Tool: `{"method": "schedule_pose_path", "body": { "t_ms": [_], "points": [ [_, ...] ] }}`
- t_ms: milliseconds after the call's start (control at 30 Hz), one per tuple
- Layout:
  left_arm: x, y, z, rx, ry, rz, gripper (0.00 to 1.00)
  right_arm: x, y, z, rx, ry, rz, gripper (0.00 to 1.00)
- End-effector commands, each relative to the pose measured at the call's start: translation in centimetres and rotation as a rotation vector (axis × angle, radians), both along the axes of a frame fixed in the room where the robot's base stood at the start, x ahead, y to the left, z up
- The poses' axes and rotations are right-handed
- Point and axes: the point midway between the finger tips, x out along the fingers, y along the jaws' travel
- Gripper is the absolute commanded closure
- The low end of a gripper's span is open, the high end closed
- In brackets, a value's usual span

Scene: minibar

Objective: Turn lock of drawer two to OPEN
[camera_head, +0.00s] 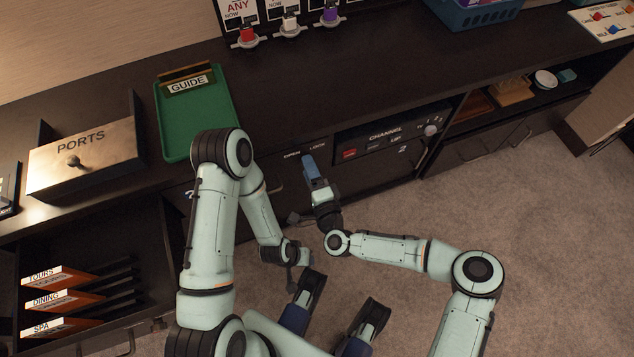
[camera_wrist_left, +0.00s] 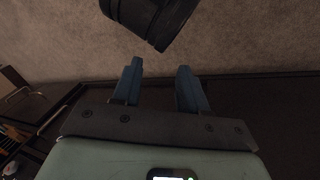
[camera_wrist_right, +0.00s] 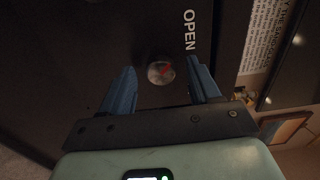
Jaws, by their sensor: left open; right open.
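In the head view the right gripper (camera_head: 311,167) is at the cabinet front, and the lock is hidden. My left gripper (camera_wrist_left: 158,72) is open and empty above carpet in the left wrist view.
A green tray (camera_head: 222,113) with a GUIDE sign and a PORTS box (camera_head: 84,158) stand on the dark counter. A CHANNEL panel (camera_head: 388,137) is right of my right gripper. An open compartment with TOURS, DINING and SPA cards (camera_head: 47,300) is lower left. Carpet (camera_head: 560,230) is clear at right.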

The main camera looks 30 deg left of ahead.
Motion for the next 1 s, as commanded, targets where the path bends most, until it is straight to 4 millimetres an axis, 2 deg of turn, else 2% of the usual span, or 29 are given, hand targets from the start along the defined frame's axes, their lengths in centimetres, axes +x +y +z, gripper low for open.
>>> {"method": "schedule_pose_path", "body": {
  "t_ms": [400, 600, 767, 1000],
  "points": [
    [-2.0, -1.0, 1.5, -0.025, 0.051, -0.021, 0.57, -5.5, -6.6, 0.1, -0.002, 0.003, -0.001, 0.38],
    [-2.5, -1.3, 1.8, -0.033, 0.066, -0.027, 0.57, -7.5, -9.0, 0.0, -0.002, 0.002, -0.001, 0.38],
    [-2.7, -1.3, 1.9, -0.034, 0.070, -0.029, 0.57, -8.2, -9.7, 0.0, -0.001, 0.000, -0.001, 0.38],
    [-2.7, -1.3, 1.9, -0.034, 0.070, -0.029, 0.57, -8.3, -9.8, 0.0, -0.001, 0.000, -0.001, 0.38]
  ]
}}
